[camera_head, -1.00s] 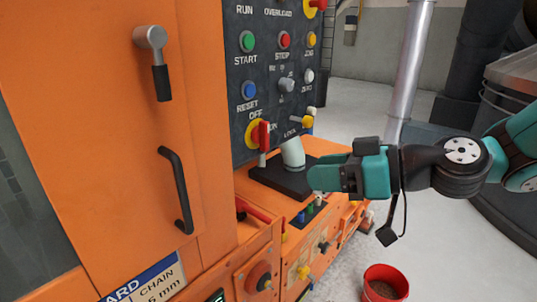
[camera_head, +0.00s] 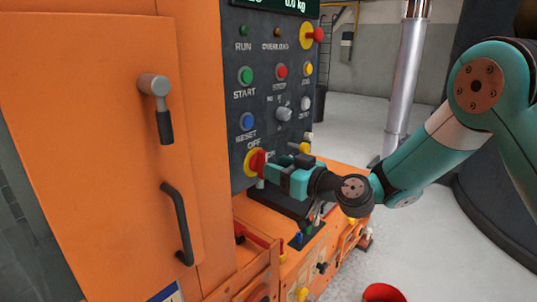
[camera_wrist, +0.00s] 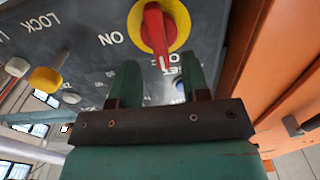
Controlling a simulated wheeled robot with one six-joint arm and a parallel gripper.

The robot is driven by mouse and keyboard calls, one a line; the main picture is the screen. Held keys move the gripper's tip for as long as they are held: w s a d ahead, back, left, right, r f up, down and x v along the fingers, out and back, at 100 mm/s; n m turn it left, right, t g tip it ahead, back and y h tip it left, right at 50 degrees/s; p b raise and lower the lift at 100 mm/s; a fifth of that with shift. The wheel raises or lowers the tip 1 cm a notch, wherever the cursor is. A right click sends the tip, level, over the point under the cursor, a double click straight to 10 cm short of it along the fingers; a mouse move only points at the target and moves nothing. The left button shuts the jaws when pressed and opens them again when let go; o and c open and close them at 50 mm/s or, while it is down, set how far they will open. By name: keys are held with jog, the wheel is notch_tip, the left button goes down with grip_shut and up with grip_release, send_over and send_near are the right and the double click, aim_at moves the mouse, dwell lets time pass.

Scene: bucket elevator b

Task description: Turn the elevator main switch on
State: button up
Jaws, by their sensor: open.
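The main switch is a red handle on a yellow disc (camera_head: 250,160), low on the dark control panel, below the label OFF. In the wrist view the red handle (camera_wrist: 155,28) points to the lettering OFF, with ON to the left of the disc. My gripper (camera_head: 266,168) is at the switch. In the wrist view my gripper (camera_wrist: 161,72) is open, its two fingers on either side of the handle's lower end. I cannot tell whether they touch it. The gripper hides part of the switch in the head view.
The control panel (camera_head: 285,95) carries several buttons and a red emergency knob (camera_head: 317,34). A yellow knob (camera_wrist: 45,79) marked LOCK is close left of the switch in the wrist view. An orange cabinet (camera_head: 90,110) stands at left. A red bucket (camera_head: 383,292) is on the floor.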

aim_at(261, 164)
jog(key=x, duration=0.3)
jog(key=shift+w+a+p, duration=0.1)
jog(key=shift+w+p, duration=0.05)
jog(key=shift+p, duration=0.25)
grip_shut()
